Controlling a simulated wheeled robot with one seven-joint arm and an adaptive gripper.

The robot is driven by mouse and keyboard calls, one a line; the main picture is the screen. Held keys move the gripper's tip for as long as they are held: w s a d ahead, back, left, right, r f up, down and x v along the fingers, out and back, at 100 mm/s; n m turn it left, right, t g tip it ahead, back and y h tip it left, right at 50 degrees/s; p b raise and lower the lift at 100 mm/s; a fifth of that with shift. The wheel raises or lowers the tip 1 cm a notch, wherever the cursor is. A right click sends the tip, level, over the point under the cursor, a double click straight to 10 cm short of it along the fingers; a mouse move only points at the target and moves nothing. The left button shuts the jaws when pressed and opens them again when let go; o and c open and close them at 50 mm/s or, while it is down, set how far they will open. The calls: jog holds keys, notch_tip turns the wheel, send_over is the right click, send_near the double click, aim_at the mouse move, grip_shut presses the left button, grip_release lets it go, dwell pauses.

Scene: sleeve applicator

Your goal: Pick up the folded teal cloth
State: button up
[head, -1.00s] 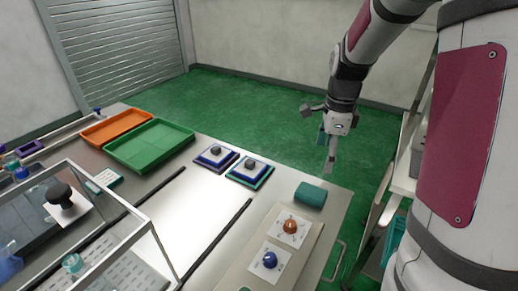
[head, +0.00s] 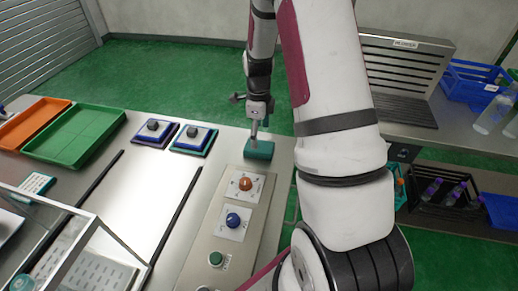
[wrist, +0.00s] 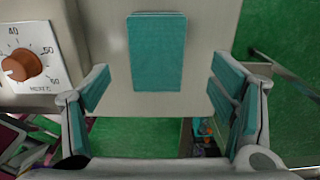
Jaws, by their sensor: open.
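The folded teal cloth (head: 260,151) lies on the far right corner of the metal table, beyond the control panel. In the wrist view the cloth (wrist: 157,52) is a flat-looking teal rectangle, centred between my fingers and ahead of them.
The control panel (head: 213,210) has an orange knob (head: 246,184), a blue knob (head: 233,220) and a green button (head: 215,259). Two square fixtures (head: 193,140) stand left of the cloth. Green (head: 76,134) and orange (head: 34,124) trays lie further left. A shelf unit (head: 440,133) stands right.

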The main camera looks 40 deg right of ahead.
aim_at(259, 146)
jog(key=f, duration=0.4)
jog(key=shift+s+f+p, duration=0.1)
jog(key=shift+s+p, duration=0.2)
jog(key=shift+p, duration=0.05)
jog(key=shift+f, duration=0.5)
jog(key=c, duration=1.2)
